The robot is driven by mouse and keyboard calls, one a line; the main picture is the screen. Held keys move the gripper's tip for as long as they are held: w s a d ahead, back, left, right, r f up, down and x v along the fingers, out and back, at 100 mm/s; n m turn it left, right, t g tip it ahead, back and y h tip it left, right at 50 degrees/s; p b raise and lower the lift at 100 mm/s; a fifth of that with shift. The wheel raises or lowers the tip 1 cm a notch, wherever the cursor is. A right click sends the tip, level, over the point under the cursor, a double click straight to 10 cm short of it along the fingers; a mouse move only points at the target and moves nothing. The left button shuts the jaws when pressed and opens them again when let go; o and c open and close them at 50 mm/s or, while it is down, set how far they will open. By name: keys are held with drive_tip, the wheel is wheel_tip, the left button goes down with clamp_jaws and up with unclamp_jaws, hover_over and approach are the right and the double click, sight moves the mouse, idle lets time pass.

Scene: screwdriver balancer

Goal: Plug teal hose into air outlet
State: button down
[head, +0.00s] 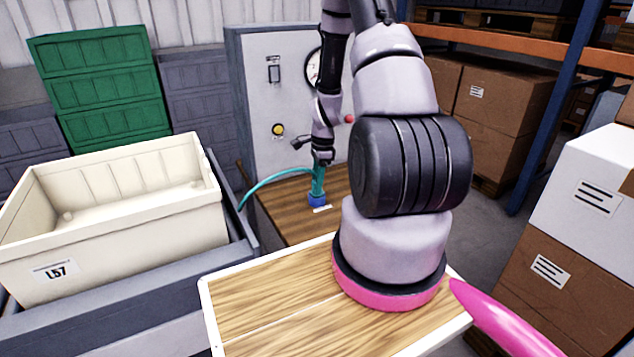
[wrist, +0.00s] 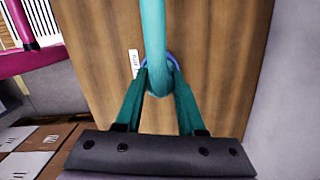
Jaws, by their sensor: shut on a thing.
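The teal hose (head: 270,182) arcs from the left to my gripper in the head view. It also runs down the middle of the wrist view (wrist: 154,35). My gripper (head: 318,185) points down, with its teal fingers shut on the hose end; they also show in the wrist view (wrist: 160,90). The blue air outlet (head: 317,200) stands on the wooden bench top (head: 285,222), directly under the fingertips. In the wrist view a blue ring (wrist: 174,62) shows partly behind the hose. The hose tip is hidden, so I cannot tell whether it sits inside the outlet.
A grey cabinet (head: 255,95) with a gauge, a switch and a yellow button stands behind the bench. A cream crate (head: 110,255) is at the left. A small white label (wrist: 135,63) lies beside the outlet. Cardboard boxes (head: 495,130) stand at the right.

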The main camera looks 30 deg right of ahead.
drive_tip(key=shift+c, duration=2.2)
unclamp_jaws()
wheel_tip(320, 180, up, 11)
drive_tip(key=d, duration=0.1)
drive_tip(key=shift+d, duration=0.15)
drive_tip(key=shift+s+f, duration=0.1)
